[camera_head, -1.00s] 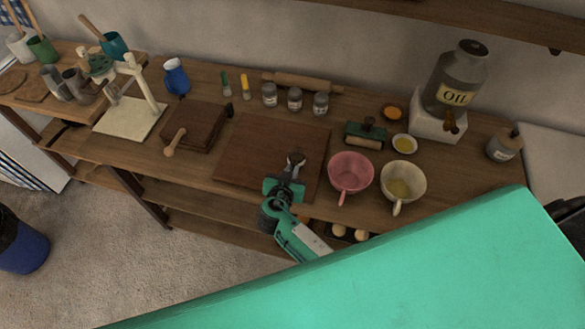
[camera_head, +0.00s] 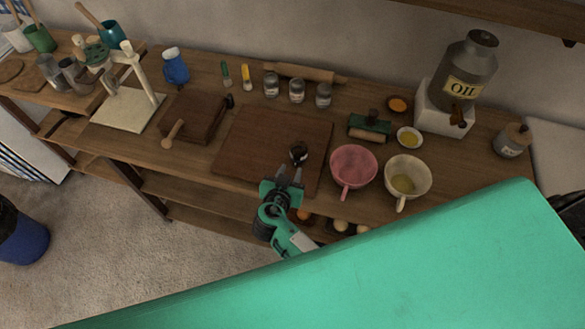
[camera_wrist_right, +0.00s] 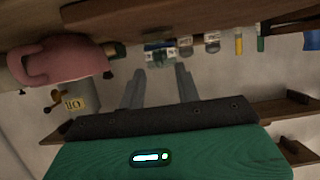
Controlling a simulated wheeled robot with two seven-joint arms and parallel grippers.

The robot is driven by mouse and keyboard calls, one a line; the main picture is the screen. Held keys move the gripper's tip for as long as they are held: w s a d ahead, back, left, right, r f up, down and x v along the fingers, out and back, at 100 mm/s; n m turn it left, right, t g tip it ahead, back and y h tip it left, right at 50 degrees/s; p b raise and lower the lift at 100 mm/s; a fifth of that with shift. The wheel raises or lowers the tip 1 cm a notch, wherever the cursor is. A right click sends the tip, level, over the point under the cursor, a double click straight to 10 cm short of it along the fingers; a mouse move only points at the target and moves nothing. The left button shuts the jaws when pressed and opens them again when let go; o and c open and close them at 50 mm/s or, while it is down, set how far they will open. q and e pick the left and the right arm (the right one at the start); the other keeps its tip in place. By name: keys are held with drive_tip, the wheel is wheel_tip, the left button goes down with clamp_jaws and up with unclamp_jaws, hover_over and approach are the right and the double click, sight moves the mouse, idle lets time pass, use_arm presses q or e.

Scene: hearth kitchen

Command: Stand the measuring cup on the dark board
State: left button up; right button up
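The small dark metal measuring cup (camera_head: 298,152) stands on the dark board (camera_head: 262,143), near the board's front right part, and looks upright. My right gripper (camera_head: 289,174) is just in front of it, over the board's front edge. Its two fingers are spread and point toward the cup, with a small gap seeming to lie between tips and cup. In the right wrist view the open fingers (camera_wrist_right: 160,85) are well apart with nothing held between them. I cannot pick out the cup clearly there. My left gripper is not in view.
A pink bowl (camera_head: 353,166) and a cream bowl (camera_head: 407,177) stand right of the board. A wooden box (camera_head: 196,114) is on its left. The board's left and middle are clear.

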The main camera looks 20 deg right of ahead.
drive_tip(key=b+v, duration=0.2)
drive_tip(key=v, duration=0.6)
drive_tip(key=shift+s, duration=0.2)
wheel_tip(320, 180, down, 17)
drive_tip(key=s+n+g+y, duration=0.2)
drive_tip(key=n+y, duration=0.1)
drive_tip(key=n, duration=0.2)
drive_tip(key=s+d+f+n+g+y, duration=0.2)
drive_tip(key=s+f, duration=0.3)
drive_tip(key=f, duration=0.5)
drive_tip(key=s+d+f+n+g+y, duration=0.1)
drive_tip(key=s+f+n+g, duration=0.1)
drive_tip(key=s+f, duration=0.55)
drive_tip(key=s+d+f+g, duration=0.2)
drive_tip(key=s+d+f, duration=0.4)
drive_tip(key=s+f, duration=0.2)
drive_tip(key=s+d+f+g+y, duration=0.1)
drive_tip(key=s+d+f+g, duration=0.1)
drive_tip(key=s+d+f, duration=0.5)
drive_tip(key=s+f, duration=0.1)
drive_tip(key=s, duration=0.5)
drive_tip(key=shift+s+f+y, duration=0.25)
drive_tip(key=shift+y, duration=0.05)
